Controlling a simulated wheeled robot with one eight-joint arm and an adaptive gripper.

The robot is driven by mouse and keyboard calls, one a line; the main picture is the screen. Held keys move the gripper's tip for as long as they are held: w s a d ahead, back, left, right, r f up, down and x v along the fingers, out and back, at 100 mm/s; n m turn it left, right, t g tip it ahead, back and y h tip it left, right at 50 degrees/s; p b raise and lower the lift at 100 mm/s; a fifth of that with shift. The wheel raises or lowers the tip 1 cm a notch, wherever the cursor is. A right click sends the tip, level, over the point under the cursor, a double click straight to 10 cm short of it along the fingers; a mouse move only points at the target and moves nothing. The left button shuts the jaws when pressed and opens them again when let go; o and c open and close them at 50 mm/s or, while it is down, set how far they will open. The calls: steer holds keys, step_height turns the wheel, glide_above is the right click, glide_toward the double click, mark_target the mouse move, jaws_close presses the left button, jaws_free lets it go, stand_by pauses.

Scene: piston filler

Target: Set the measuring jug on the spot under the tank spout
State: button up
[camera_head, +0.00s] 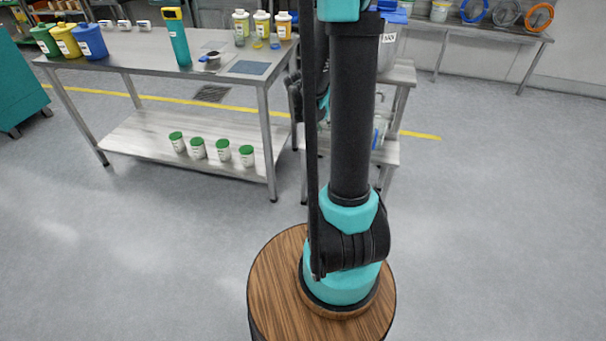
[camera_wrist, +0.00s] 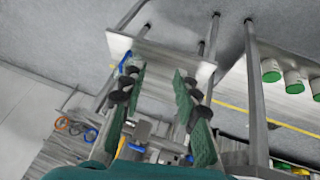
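My gripper (camera_wrist: 157,78) is open and empty in the wrist view, its two fingers well apart. In the head view my upright arm hides most of it. A steel tank (camera_head: 388,48) with a blue lid and a white label stands on a small stand, partly behind my arm. A clear vessel (camera_head: 381,128), perhaps the measuring jug, sits on the stand's lower shelf and is half hidden by my arm. In the wrist view a small blue piece (camera_wrist: 126,63) shows at the edge of a pale shelf, close to the left finger. The spout and the spot under it cannot be made out.
A steel table (camera_head: 150,62) left of the stand holds green, yellow and blue jugs, a teal-and-yellow device (camera_head: 176,38) and bottles. Several green-lidded jars (camera_head: 198,148) stand on its lower shelf. A back bench (camera_head: 470,27) holds coloured rings. The floor at right is clear.

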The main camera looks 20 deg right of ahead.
steer(key=s+a+n+y, duration=0.2)
steer(key=s+a+n, duration=0.1)
steer(key=s+a, duration=0.4)
steer(key=s+a+n+y, duration=0.3)
steer(key=s+a, duration=0.4)
steer(key=s, duration=0.5)
steer(key=shift+s+n+t, duration=0.3)
steer(key=shift+s+t, duration=0.1)
